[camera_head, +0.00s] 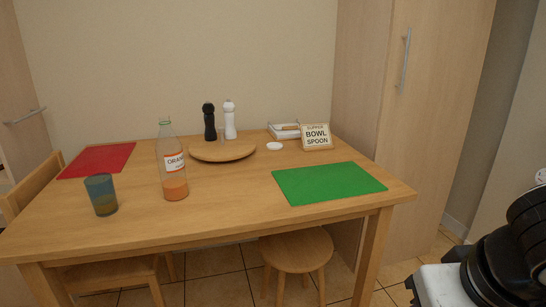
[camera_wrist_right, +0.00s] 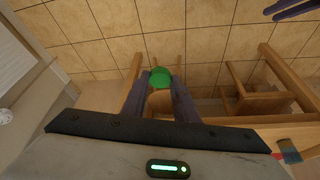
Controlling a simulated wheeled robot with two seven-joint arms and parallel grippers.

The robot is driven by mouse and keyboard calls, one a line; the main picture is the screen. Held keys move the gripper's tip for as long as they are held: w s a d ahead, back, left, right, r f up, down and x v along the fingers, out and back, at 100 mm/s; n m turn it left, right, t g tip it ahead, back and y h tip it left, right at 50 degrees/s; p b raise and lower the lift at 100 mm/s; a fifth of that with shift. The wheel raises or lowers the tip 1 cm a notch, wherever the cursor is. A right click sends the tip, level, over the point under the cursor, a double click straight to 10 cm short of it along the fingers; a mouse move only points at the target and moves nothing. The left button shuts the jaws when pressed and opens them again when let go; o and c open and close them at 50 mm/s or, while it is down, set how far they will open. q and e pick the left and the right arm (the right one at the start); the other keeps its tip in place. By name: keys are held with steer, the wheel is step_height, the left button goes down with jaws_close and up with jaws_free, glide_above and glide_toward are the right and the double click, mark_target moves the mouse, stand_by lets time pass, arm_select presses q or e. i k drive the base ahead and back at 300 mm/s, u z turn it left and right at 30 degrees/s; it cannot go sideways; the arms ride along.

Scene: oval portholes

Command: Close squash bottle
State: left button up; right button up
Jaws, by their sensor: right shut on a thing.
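The squash bottle (camera_head: 173,170) stands upright on the table, left of the middle. It is clear glass with an "ORANGE" label and some orange liquid at the bottom. Its neck is open at the top, with green at the rim. In the right wrist view my right gripper (camera_wrist_right: 160,80) is shut on a round green cap (camera_wrist_right: 159,75), apart from the bottle. The head view does not show this gripper. Two dark prongs at the top right of the right wrist view may be my left gripper (camera_wrist_right: 296,10); their state is unclear.
A blue glass (camera_head: 101,195) stands left of the bottle. A green mat (camera_head: 330,183) lies right, a red mat (camera_head: 97,160) left. Stool (camera_head: 297,250) and chair stand by the table.

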mark_target(169, 151)
steer(key=z, duration=0.35)
steer(key=i, duration=0.75)
steer(key=u, duration=0.75)
steer(key=i, duration=0.65)
steer(key=u, duration=0.7)
